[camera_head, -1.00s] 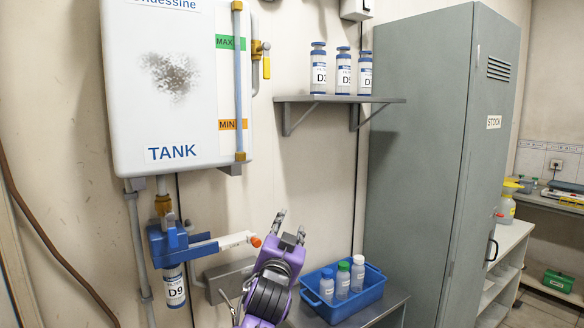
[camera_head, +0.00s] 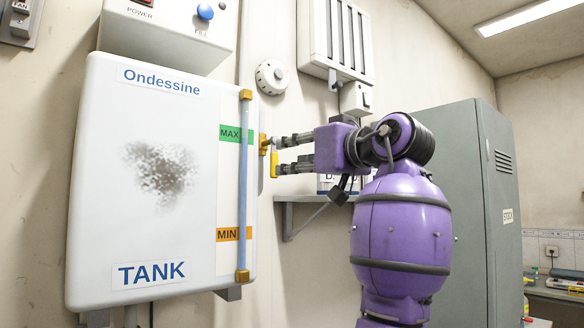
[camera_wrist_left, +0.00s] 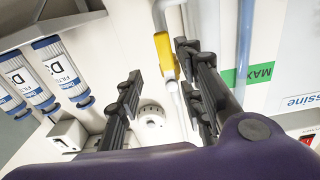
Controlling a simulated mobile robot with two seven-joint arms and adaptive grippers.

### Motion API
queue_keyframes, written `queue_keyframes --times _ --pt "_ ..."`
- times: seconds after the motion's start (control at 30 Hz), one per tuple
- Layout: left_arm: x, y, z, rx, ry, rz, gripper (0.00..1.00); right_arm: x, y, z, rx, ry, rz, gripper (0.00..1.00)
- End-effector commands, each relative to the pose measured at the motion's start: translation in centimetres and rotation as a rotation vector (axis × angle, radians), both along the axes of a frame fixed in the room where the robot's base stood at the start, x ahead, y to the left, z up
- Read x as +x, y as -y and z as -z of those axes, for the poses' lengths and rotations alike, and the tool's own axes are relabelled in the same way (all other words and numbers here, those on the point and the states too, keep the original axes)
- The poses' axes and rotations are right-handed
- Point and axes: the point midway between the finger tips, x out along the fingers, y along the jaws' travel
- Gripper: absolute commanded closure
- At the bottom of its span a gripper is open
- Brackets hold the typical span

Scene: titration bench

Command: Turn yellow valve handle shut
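The yellow valve handle (camera_head: 274,164) sits on a pipe at the right side of the white tank (camera_head: 110,200), by the green MAX label. It points down in the head view. My left gripper (camera_head: 278,155) reaches in from the right with its fingers apart, one above the other, tips close to the handle. In the left wrist view the handle (camera_wrist_left: 164,52) shows beyond the open fingers (camera_wrist_left: 160,80), between them and nearer the right-hand one. Contact cannot be made out. My right gripper is not in view.
A round white knob (camera_head: 271,77) and a vent box (camera_head: 336,40) are on the wall above. A shelf (camera_head: 288,210) is partly hidden by my arm; labelled bottles (camera_wrist_left: 62,68) show in the wrist view. A grey cabinet (camera_head: 484,190) stands at the right.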

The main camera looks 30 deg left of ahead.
Motion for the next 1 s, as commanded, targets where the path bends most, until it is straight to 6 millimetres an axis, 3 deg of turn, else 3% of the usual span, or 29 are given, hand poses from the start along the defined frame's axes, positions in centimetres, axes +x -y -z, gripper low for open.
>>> queue_keyframes --times 0.13,0.6,0.93,1.0 --pt "-0.4 -0.9 0.5 -0.037 0.002 -0.021 0.65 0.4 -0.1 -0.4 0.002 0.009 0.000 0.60" --pt "2.1 -6.8 0.4 -0.031 0.005 -0.018 0.65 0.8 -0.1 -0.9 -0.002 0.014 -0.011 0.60" --pt "2.5 -7.3 0.6 -0.032 0.003 -0.016 0.65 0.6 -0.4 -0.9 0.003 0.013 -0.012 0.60" --pt "2.5 -7.3 0.6 -0.032 0.003 -0.016 0.71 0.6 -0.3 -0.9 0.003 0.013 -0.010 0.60"
